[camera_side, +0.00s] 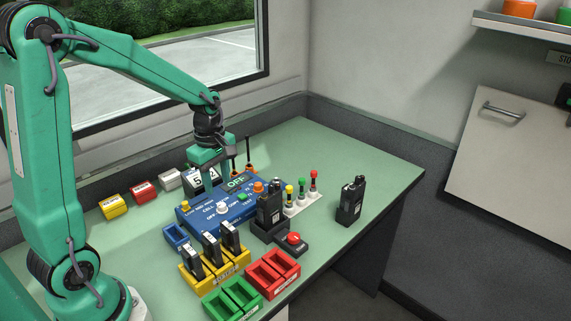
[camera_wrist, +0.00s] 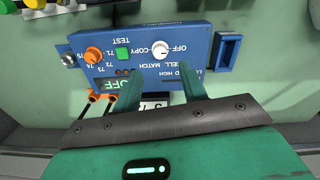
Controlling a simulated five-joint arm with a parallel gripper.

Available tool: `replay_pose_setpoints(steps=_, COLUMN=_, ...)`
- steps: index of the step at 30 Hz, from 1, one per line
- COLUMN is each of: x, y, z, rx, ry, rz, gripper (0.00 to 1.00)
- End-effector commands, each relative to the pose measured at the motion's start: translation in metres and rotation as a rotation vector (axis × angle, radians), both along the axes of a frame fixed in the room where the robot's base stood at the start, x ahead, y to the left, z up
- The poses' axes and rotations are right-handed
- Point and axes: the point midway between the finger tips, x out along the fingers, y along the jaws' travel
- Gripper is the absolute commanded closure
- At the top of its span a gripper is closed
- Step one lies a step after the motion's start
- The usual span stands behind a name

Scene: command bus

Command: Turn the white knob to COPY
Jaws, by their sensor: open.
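The white knob (camera_side: 222,208) sits on the blue box (camera_side: 248,211), near its front edge in the side view. In the wrist view the knob (camera_wrist: 160,50) stands beside the OFF and COPY labels, which read upside down; its pointer is too small to read. A green display (camera_side: 238,181) on the box shows OFF. My gripper (camera_wrist: 162,88) is open and empty, its two fingers spread over the display side of the box, short of the knob in the picture. In the side view my gripper (camera_side: 216,168) hangs above the back of the box.
An orange knob (camera_wrist: 93,55) and a green button (camera_wrist: 123,54) share the box face. A black radio (camera_side: 268,203) stands right beside the box. Yellow (camera_side: 213,284), green and red trays stand in front. Another radio (camera_side: 351,201) stands right; free bench lies around it.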

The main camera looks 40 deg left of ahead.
Motion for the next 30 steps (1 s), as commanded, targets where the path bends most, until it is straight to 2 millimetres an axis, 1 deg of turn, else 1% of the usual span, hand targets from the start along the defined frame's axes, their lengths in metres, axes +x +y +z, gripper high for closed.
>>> replay_pose_setpoints(steps=5, x=0.000, y=0.000, z=-0.017, rx=0.000, ry=0.002, rz=-0.001, gripper=0.58)
replay_pose_setpoints(steps=12, x=0.000, y=0.000, z=-0.048, rx=0.000, ry=0.003, rz=-0.002, gripper=0.58)
replay_pose_setpoints(steps=18, x=0.001, y=0.000, z=-0.065, rx=0.000, ry=0.002, rz=-0.002, gripper=0.58)
replay_pose_setpoints(steps=22, x=0.001, y=0.000, z=-0.070, rx=0.000, ry=0.001, rz=-0.002, gripper=0.58)
replay_pose_setpoints(steps=30, x=0.001, y=0.000, z=-0.071, rx=0.000, ry=0.000, rz=-0.002, gripper=0.58)
